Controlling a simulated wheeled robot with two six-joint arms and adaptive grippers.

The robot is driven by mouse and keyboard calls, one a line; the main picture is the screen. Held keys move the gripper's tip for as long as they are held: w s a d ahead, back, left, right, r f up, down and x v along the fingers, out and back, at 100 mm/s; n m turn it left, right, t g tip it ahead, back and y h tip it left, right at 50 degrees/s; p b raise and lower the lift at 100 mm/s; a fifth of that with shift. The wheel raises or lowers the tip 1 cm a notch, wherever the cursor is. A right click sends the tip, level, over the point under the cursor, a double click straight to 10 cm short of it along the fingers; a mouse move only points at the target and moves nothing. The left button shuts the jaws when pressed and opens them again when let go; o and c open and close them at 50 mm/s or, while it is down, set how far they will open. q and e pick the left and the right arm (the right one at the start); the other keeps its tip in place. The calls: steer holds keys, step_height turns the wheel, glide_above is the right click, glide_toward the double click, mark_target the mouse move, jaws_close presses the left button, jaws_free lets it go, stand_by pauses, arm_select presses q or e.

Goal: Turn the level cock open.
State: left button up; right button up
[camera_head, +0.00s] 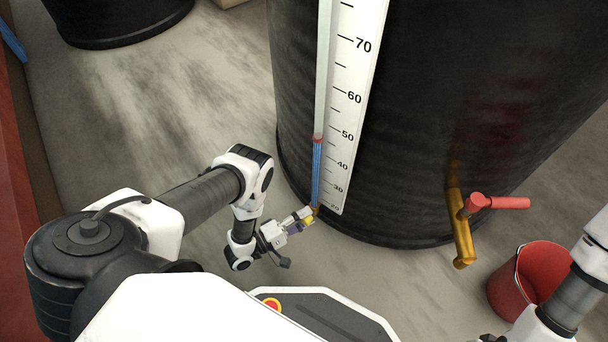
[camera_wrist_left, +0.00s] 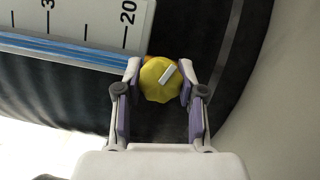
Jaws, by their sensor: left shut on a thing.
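The level cock is a small yellow knob (camera_head: 308,220) at the foot of the sight tube on the large black tank. In the left wrist view the lobed yellow knob (camera_wrist_left: 155,82) carries a white bar mark, slanting from lower left to upper right. My left gripper (camera_wrist_left: 159,76) is shut on the knob, one finger on each side. In the head view my left gripper (camera_head: 305,217) reaches it from the lower left, and its fingers partly hide it. Only part of my right arm shows at the lower right; its gripper is not seen.
The sight tube (camera_head: 319,90) shows blue up to a red mark near 50 on the white scale (camera_head: 352,100). A brass tap (camera_head: 461,235) with a red handle (camera_head: 505,203) sits right on the black tank (camera_head: 430,120). A red bucket (camera_head: 508,290) stands below.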

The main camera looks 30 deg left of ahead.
arm_select(q)
steer(key=shift+n+t+p, duration=0.4)
steer(key=shift+n+p, duration=0.5)
steer(key=o, duration=1.1)
steer(key=shift+o, duration=0.2)
